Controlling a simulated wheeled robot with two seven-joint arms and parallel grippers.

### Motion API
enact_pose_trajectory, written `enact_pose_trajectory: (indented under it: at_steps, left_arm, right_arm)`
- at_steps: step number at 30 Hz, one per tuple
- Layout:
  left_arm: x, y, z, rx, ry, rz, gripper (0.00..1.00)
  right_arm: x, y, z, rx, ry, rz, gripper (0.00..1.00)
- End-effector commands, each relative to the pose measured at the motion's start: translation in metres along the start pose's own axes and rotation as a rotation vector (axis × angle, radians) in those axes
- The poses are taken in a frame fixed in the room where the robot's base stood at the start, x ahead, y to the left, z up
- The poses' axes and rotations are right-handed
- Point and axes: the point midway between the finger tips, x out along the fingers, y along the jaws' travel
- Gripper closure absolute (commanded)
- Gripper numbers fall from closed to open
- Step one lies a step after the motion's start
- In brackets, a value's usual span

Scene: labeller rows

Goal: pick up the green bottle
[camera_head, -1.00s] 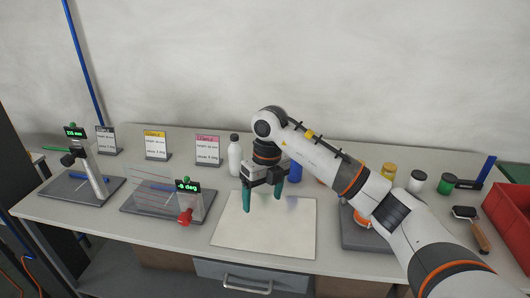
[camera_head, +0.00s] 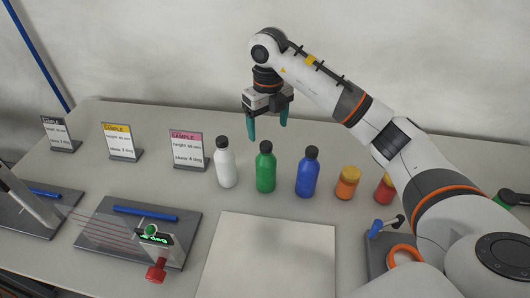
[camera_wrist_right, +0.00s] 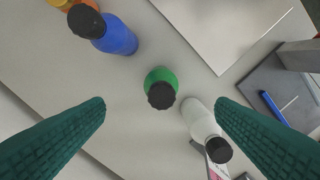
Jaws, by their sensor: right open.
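The green bottle (camera_head: 265,170) with a black cap stands upright on the table, between a white bottle (camera_head: 225,163) and a blue bottle (camera_head: 307,174). My right gripper (camera_head: 268,130) is open and empty, with teal fingers pointing down above and behind the green bottle in the head view. In the right wrist view the green bottle (camera_wrist_right: 160,86) shows from above, ahead of the two spread fingers (camera_wrist_right: 160,108) and not touching them. The white bottle (camera_wrist_right: 201,120) is close to the right finger there. My left gripper is not in view.
Orange (camera_head: 347,183) and red (camera_head: 384,188) containers stand right of the blue bottle. A pale square board (camera_head: 268,255) lies in front of the bottles. Sample cards (camera_head: 187,151) stand at the left, behind a grey stand with a display (camera_head: 155,237).

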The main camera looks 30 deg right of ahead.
Motion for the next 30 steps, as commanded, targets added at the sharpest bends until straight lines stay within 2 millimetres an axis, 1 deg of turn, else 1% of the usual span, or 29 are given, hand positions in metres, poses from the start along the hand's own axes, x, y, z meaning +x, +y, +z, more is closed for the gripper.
enact_pose_trajectory:
  at_steps: [1, 3, 6, 8, 12, 17, 20, 23, 24, 27, 30]
  left_arm:
    - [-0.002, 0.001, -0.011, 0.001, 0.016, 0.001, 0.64]
    - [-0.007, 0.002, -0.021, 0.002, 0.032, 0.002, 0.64]
    - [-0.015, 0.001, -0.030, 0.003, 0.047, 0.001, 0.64]
    - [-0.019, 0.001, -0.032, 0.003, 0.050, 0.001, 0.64]
    - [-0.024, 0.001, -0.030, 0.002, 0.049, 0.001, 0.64]
    - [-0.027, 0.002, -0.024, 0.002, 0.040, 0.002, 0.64]
    - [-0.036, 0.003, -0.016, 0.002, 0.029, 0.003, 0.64]
    - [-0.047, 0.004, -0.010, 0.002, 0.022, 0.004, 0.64]
    - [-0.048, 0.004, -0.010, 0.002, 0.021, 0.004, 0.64]
    - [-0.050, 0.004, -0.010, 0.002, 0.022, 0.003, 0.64]
    - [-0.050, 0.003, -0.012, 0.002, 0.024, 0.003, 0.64]
  right_arm:
    - [0.003, 0.000, 0.001, -0.001, -0.003, 0.000, 0.21]
    - [0.011, -0.001, 0.001, -0.001, -0.006, -0.001, 0.21]
    - [0.028, -0.001, 0.001, 0.000, -0.007, -0.002, 0.21]
    - [0.039, -0.001, 0.001, 0.001, -0.007, -0.001, 0.21]
    - [0.059, -0.001, 0.001, 0.000, -0.004, -0.002, 0.21]
    - [0.069, -0.001, 0.000, 0.001, -0.002, -0.001, 0.21]
    - [0.079, -0.002, 0.000, -0.001, -0.005, -0.002, 0.21]
    - [0.095, -0.003, 0.000, 0.000, -0.007, -0.002, 0.21]
    - [0.102, -0.003, -0.001, 0.000, -0.006, -0.003, 0.21]
    - [0.114, -0.003, -0.001, 0.001, -0.003, -0.002, 0.21]
    - [0.119, -0.002, -0.002, 0.000, -0.002, 0.000, 0.21]
